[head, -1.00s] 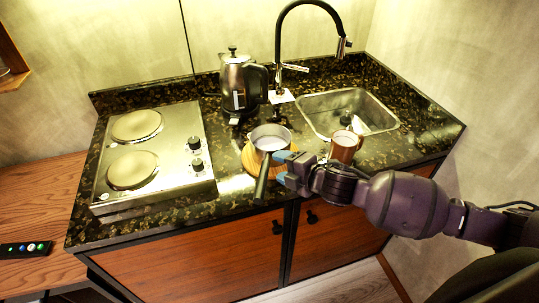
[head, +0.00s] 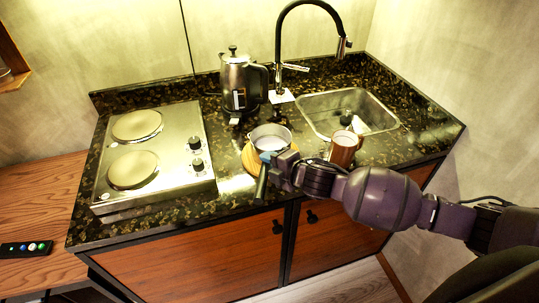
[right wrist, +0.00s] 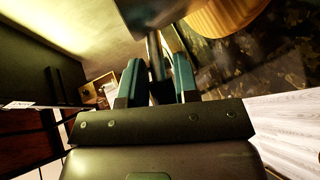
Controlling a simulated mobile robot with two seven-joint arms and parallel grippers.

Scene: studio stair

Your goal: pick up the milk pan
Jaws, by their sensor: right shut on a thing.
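The milk pan (head: 270,137), a small light metal pan, sits upright on a round wooden board near the counter's front edge. Its handle points toward the front and is mostly hidden by my right gripper (head: 265,174) in the head view. The gripper's blue fingers are shut on the handle. In the right wrist view the handle (right wrist: 155,48) runs between the two fingers of the right gripper (right wrist: 157,80), with part of the dark pan body (right wrist: 147,12) at the top. My left gripper is not in view.
The round wooden board (head: 249,158) lies under the pan. A brown mug (head: 342,150) stands close to the right, beside my forearm. A kettle (head: 237,85) stands behind. A sink (head: 320,112) with a tap is at the right, a two-plate hob (head: 165,185) at the left.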

